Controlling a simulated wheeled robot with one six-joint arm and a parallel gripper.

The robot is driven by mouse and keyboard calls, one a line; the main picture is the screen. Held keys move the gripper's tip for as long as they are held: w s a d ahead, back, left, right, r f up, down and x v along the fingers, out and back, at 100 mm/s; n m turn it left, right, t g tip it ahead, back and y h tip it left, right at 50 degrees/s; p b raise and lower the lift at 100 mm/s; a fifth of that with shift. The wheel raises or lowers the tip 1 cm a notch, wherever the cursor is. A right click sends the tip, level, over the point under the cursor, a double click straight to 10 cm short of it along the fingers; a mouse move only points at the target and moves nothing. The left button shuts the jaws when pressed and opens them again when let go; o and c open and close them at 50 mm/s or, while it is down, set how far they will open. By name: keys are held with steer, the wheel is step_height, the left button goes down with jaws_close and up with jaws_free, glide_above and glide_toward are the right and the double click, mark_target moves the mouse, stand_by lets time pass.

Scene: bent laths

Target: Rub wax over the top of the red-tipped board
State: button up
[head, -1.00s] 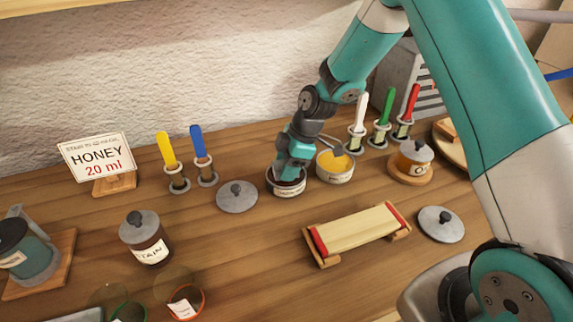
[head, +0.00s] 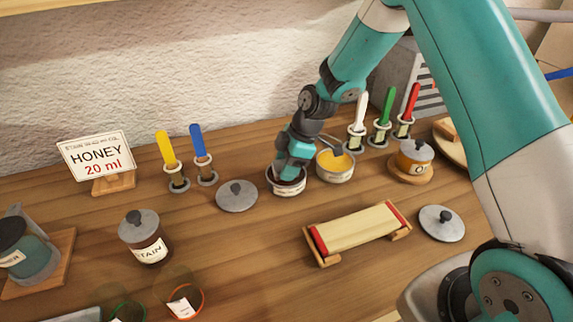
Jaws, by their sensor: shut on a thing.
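The red-tipped board (head: 355,229), pale wood with a red band at each end, rests on small wooden supports at the front right of centre. An open tin of yellow wax (head: 335,167) stands behind it, with a thin grey tool at its rim. Beside it, on the left, is a second open tin (head: 287,190) with a dark inside. My gripper (head: 291,175) points down into this dark tin, away from the board. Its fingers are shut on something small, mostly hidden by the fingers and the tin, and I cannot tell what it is.
Grey lids (head: 237,197) and (head: 441,223) lie on the bench. Yellow, blue, white, green and red handles stand in holders along the back. A stain jar (head: 146,238) and a honey sign (head: 97,158) are at left. Bare wood lies left of the board.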

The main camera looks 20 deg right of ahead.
stand_by(0.3)
steer(key=shift+r+p, duration=2.35)
steer(key=shift+r, duration=1.15)
